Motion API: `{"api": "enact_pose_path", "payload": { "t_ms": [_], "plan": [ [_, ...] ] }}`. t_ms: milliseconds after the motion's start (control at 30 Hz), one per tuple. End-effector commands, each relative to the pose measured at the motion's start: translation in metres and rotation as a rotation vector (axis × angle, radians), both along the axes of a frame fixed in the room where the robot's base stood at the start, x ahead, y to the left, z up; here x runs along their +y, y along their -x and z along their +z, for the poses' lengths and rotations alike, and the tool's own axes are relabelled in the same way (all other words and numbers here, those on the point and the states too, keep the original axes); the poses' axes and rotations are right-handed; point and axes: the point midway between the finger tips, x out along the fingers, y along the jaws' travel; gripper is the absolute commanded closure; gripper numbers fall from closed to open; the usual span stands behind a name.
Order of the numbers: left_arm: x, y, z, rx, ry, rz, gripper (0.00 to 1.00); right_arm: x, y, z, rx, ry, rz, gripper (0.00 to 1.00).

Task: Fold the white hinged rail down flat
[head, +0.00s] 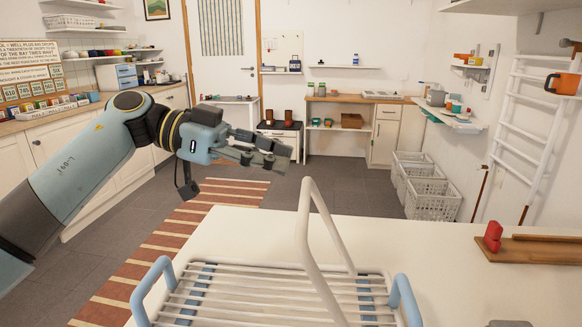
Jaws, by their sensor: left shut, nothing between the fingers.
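The white hinged rail (302,222) is a bent tube that stands up from a white slatted rack (240,294) on the white table. It rises well above the slats and leans a little. The rack has light blue looped handles at its left (150,284) and right (404,298) ends. My left gripper (284,156) is shut and empty, in the air beyond the table's far edge, up and to the left of the rail's top and apart from it in the picture. My right gripper is not in view.
The white table (440,240) is mostly clear right of the rack. A wooden board (535,252) with a red object (493,236) lies at the right. White crates (432,198) stand on the floor beyond. A striped rug (180,235) lies at the left.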

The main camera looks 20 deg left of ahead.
Motion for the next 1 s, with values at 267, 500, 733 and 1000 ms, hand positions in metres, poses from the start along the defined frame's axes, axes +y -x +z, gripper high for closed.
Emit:
{"api": "enact_pose_path", "payload": {
  "t_ms": [267, 500, 733, 1000],
  "plan": [
    [-0.057, -0.014, -0.013, 0.000, 0.008, -0.003, 1.00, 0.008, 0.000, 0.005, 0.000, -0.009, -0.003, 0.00],
    [-0.063, -0.016, -0.033, 0.004, -0.002, 0.001, 1.00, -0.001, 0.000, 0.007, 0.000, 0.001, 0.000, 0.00],
    [-0.048, -0.012, -0.044, 0.000, 0.000, 0.000, 1.00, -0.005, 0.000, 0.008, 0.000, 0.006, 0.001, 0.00],
    [-0.047, -0.012, -0.045, 0.000, 0.002, 0.000, 1.00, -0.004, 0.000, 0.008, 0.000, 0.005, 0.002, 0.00]
  ]
}}
